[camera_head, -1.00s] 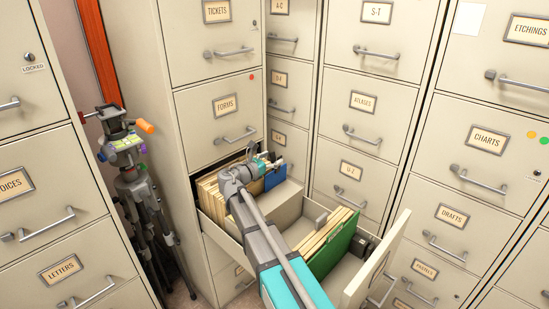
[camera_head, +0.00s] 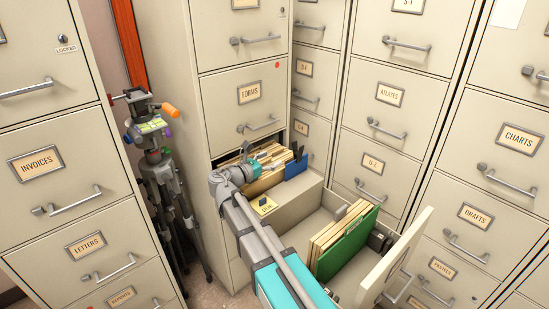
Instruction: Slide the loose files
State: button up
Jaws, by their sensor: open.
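The open drawer (camera_head: 398,262) is pulled out below the drawer labelled FORMS. At its back stands a pack of tan files (camera_head: 268,168) with a blue file (camera_head: 296,167) at its front right. Nearer the drawer front stands another group of tan files (camera_head: 325,238) with a green file (camera_head: 352,243), leaning slightly. My gripper (camera_head: 246,160) is open at the left end of the back pack. Its fingertips are small and partly hidden, so I cannot tell whether they touch a file. My arm covers the drawer's left side.
A tripod (camera_head: 160,165) stands left of the cabinet. Closed cabinets with protruding handles surround the drawer. The drawer floor is bare around the green file.

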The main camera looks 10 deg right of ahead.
aim_at(321, 241)
jog(key=k, duration=1.5)
